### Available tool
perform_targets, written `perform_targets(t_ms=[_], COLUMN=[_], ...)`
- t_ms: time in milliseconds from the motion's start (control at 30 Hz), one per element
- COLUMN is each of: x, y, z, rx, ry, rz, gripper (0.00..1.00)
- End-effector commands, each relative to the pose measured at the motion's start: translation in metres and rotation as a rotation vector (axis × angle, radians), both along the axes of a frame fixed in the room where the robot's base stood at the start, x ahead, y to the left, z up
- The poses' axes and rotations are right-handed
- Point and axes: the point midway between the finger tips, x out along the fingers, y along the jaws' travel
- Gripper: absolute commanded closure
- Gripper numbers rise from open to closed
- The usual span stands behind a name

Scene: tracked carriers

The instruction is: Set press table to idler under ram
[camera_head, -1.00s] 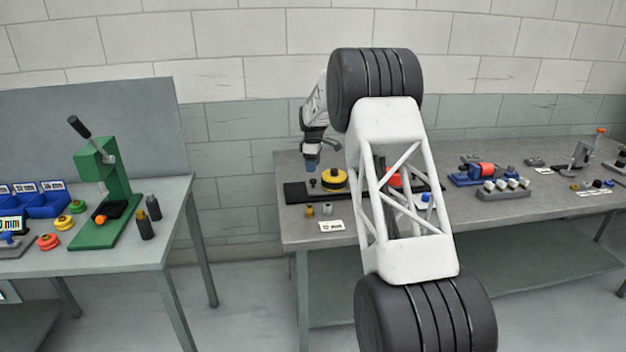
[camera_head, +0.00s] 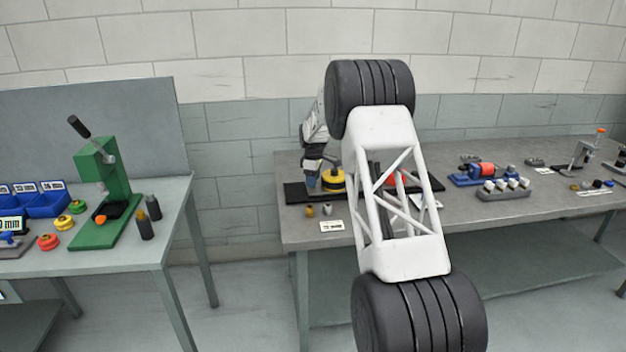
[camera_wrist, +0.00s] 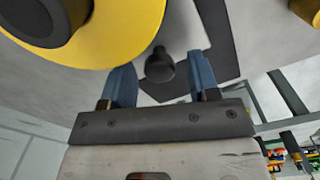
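My gripper (camera_head: 312,182) is over the left end of a dark base plate (camera_head: 294,194) on the right-hand bench. In the wrist view my gripper (camera_wrist: 161,62) has its two blue fingers apart, with a black round-headed knob (camera_wrist: 159,66) between them; whether they touch it I cannot tell. A yellow disc (camera_head: 334,183) with a dark hub stands beside the gripper, and fills the upper left of the wrist view (camera_wrist: 135,30). A red part (camera_head: 392,179) on the plate is partly hidden by my arm. A green lever press (camera_head: 104,175) stands on the left bench, with an orange piece (camera_head: 100,219) at its base.
Two small cylinders, one brassy (camera_head: 309,211) and one grey (camera_head: 327,209), stand before the plate near a white label (camera_head: 332,226). A blue-and-red device (camera_head: 480,174) and a grey block with pale cylinders (camera_head: 503,189) are farther right. A floor gap separates the benches.

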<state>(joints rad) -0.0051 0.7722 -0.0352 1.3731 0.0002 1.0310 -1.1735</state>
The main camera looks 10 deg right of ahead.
Motion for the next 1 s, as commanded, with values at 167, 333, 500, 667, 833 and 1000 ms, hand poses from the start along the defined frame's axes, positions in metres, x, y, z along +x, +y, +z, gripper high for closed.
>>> perform_targets(t_ms=[167, 333, 500, 667, 833, 1000], x=[0.000, 0.000, 0.000, 0.000, 0.000, 0.000], y=[0.000, 0.000, -0.001, -0.015, -0.047, -0.079], z=[0.000, 0.000, 0.000, 0.001, 0.001, 0.001], rx=[0.000, 0.000, 0.000, 0.000, -0.001, 0.000], ry=[0.000, 0.000, 0.000, 0.000, 0.000, 0.000], rz=[0.000, 0.000, 0.000, -0.003, -0.004, -0.003], gripper=[0.73, 0.99, 1.00, 1.00, 1.00, 1.00])
